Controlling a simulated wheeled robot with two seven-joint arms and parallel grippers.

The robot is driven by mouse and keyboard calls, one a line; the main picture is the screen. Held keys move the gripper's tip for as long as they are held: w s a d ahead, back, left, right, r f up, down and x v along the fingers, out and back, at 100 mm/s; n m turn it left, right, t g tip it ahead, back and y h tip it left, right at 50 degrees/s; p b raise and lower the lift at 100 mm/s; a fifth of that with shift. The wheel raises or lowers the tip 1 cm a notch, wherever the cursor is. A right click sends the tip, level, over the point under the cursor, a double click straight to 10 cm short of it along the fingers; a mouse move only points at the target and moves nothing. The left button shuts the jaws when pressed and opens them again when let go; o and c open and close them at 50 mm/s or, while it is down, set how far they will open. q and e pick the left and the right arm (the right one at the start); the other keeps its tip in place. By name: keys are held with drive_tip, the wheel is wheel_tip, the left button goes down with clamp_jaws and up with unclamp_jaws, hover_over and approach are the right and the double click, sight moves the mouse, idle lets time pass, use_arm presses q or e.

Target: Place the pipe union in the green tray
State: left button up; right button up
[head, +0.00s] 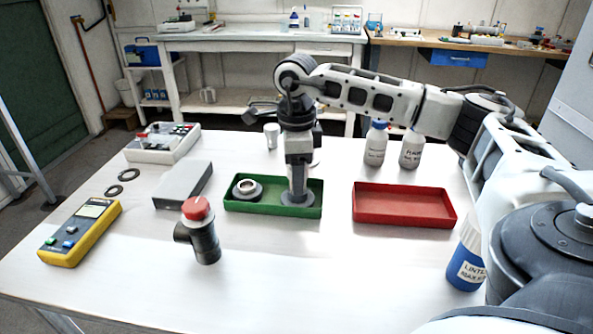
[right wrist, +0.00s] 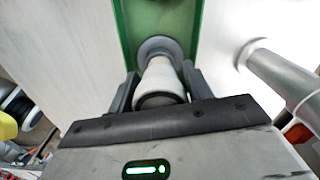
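The green tray (head: 275,209) is on the white table, left of the red tray. My right gripper (head: 299,186) points down over the tray's right end. In the right wrist view my right gripper (right wrist: 160,85) has its fingers on both sides of a pale cylinder with a grey flange, which I take to be the pipe union (right wrist: 160,65). The fingers look closed on it. Its grey flange (head: 300,200) is down in the tray, at or near the floor. A grey flanged ring (head: 246,188) lies in the tray's left part. My left gripper is not in view.
A red tray (head: 405,205) is empty on the right. A black elbow pipe with a red cap (head: 199,230) stands in front of the green tray. A grey box (head: 183,184), yellow meter (head: 80,232) and black rings (head: 128,174) are left. Bottles (head: 376,146) stand behind.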

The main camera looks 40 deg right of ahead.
drive_tip(key=shift+o, duration=0.9)
drive_tip(key=shift+r, duration=0.1)
wheel_tip(320, 180, up, 12)
drive_tip(key=shift+r+p, duration=0.1)
drive_tip(key=shift+p, duration=0.4)
